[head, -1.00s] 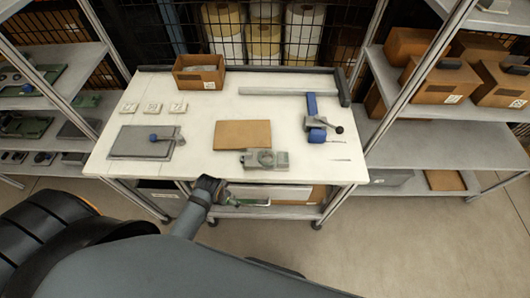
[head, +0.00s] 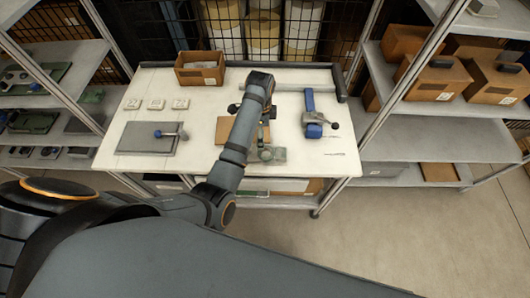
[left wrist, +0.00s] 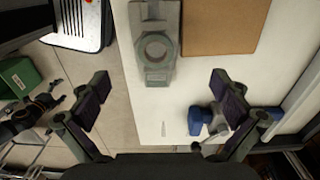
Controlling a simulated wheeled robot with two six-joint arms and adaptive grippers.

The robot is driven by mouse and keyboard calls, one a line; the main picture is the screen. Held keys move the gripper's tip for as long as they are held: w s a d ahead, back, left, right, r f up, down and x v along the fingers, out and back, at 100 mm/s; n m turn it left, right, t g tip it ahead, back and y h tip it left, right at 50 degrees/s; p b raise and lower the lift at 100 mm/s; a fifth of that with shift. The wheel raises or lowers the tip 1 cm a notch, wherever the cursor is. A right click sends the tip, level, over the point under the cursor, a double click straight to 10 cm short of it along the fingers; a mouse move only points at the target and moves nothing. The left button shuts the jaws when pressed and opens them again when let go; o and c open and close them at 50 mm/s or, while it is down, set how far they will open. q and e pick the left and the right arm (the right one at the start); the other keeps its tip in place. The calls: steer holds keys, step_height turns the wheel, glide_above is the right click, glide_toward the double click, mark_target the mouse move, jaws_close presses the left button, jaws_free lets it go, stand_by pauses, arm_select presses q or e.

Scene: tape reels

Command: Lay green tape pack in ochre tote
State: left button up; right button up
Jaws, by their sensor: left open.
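The green tape pack, a grey-green flat pack with a round ring in it, lies near the front edge of the table (head: 268,154). It also shows at the top of the left wrist view (left wrist: 155,50). The ochre tote (head: 187,78), an open box, stands at the back left of the table. My left gripper (left wrist: 162,98) is open and empty above the table front. In the left wrist view, the pack lies ahead of the fingers, apart from them. In the head view my left forearm hides part of that gripper.
A brown board (head: 283,145) lies behind the pack, partly hidden by my arm. A blue tool (head: 312,115) lies to the right. A grey mat (head: 147,139) and several white tiles (head: 155,104) lie at left. Shelves stand on both sides of the table (head: 335,165).

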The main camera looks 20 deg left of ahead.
arm_select(q)
glide_above(265, 152)
steer(key=a, duration=0.1)
steer(key=f, duration=0.5)
steer(key=shift+w+a+f, duration=0.15)
steer(key=shift+a, duration=0.05)
steer(key=shift+d+f+p, duration=0.2)
steer(key=shift+f+p, duration=0.2)
steer(key=shift+p, duration=0.05)
steer(key=f, duration=0.2)
steer(key=d+f, duration=0.1)
steer(key=f, duration=0.1)
steer(key=shift+s, duration=0.25)
steer(key=shift+f, duration=0.25)
steer(key=c, duration=1.3)
